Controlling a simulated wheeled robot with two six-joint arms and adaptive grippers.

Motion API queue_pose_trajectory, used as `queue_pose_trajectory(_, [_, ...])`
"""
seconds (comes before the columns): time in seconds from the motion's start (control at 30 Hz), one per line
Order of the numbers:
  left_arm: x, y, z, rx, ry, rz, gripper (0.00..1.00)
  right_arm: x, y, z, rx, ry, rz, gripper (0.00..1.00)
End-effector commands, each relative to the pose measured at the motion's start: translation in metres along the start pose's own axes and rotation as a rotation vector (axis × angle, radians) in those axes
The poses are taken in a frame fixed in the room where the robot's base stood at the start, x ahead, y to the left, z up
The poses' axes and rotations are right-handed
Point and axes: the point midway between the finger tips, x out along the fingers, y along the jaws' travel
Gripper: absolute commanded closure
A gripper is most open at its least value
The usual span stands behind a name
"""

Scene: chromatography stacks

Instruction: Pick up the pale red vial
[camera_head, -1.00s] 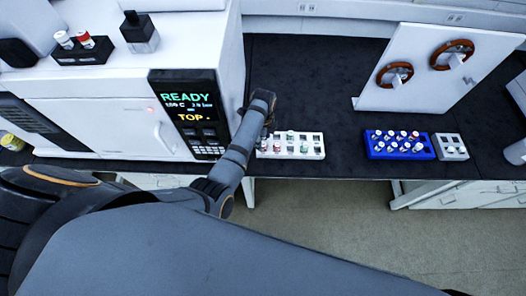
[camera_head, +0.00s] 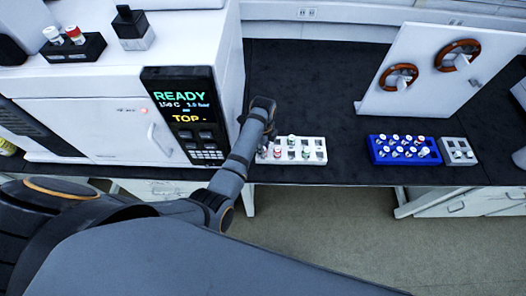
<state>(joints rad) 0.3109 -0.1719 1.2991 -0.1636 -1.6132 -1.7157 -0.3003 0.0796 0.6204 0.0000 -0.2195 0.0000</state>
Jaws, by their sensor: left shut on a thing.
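The white rack (camera_head: 320,158) stands at the front edge of the black bench, right of the instrument, with several small vials in it. My left gripper (camera_head: 267,146) is at the rack's left end, pointing down and shut on a vial there. My forearm and wrist cover much of the fingers and that vial. A pale reddish vial (camera_head: 277,153) shows right beside the fingertips. It seems to be the one gripped, but its lower part is hard to make out. My right gripper does not show.
The white instrument (camera_head: 90,125), with a lit panel (camera_head: 183,115), stands close left of my arm. A blue rack (camera_head: 376,151) of vials and a grey rack (camera_head: 446,148) stand further right. A white panel with red-brown rings (camera_head: 425,85) is behind them. The bench between is clear.

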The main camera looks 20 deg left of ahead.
Motion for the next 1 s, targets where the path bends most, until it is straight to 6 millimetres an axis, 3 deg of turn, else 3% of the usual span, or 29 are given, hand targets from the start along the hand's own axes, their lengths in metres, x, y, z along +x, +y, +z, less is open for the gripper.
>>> queue_pose_trajectory(0.17, [-0.005, 0.000, 0.000, 0.000, 0.000, -0.001, 1.00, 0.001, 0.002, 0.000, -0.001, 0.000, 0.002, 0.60])
queue_pose_trajectory(0.4, [-0.036, -0.001, 0.000, 0.000, 0.000, -0.003, 1.00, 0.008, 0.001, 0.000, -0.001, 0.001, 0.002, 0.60])
queue_pose_trajectory(0.7, [-0.031, -0.065, -0.013, 0.002, -0.001, -0.002, 1.00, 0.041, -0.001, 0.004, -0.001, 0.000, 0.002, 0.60])
queue_pose_trajectory(1.0, [-0.031, -0.116, -0.022, 0.001, -0.001, -0.001, 1.00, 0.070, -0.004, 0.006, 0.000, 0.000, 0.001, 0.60])
